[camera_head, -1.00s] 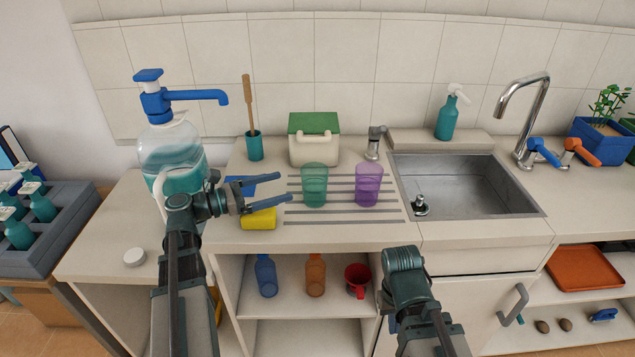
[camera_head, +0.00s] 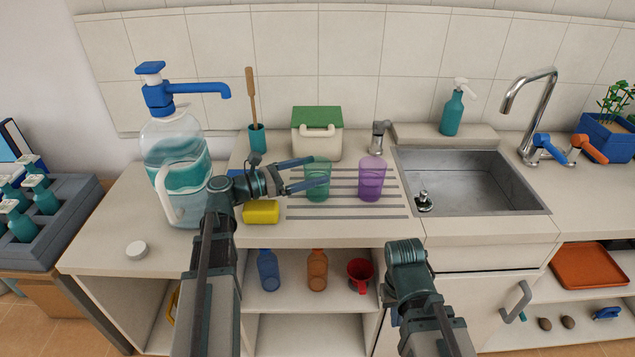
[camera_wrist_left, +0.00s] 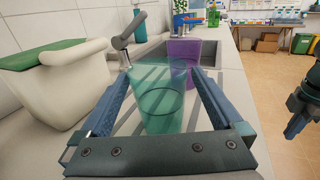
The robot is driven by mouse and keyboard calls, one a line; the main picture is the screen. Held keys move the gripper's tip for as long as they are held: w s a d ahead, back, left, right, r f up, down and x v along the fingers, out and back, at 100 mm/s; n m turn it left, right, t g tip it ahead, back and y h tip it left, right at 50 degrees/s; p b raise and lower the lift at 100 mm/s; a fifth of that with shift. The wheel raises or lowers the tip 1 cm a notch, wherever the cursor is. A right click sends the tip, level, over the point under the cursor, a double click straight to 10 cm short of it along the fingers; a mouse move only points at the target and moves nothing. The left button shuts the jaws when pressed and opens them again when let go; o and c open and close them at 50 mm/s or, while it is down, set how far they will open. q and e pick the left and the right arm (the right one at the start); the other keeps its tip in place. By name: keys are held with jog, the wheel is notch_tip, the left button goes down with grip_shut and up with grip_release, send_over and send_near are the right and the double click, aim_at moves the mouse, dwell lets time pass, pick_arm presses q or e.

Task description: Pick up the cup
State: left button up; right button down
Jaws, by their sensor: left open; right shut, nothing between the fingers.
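A green see-through cup (camera_head: 317,192) stands upright on the ridged draining area of the counter. My left gripper (camera_head: 318,172) is open, its blue fingers on either side of the green cup. In the left wrist view the green cup (camera_wrist_left: 160,98) stands between the two fingers, with no clear contact. A purple see-through cup (camera_head: 371,180) stands to its right; it also shows behind in the left wrist view (camera_wrist_left: 184,56). My right gripper (camera_wrist_left: 296,124) is shut and empty at the right edge of the left wrist view; in the head view its arm mostly hides it.
A white box with a green lid (camera_head: 317,135) stands behind the cups. A yellow sponge (camera_head: 261,212) lies under my left wrist. A large dispenser jug (camera_head: 176,165) is at left, the sink (camera_head: 470,182) at right. A red mug (camera_head: 360,273) is on the shelf below.

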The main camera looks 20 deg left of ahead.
aim_at(329, 164)
pick_arm(q)
jog(key=shift+x, duration=2.7)
jog(key=shift+a, duration=0.1)
jog(key=c, duration=1.1)
jog(key=shift+r, duration=0.2)
pick_arm(e)
jog(key=shift+r, duration=0.25)
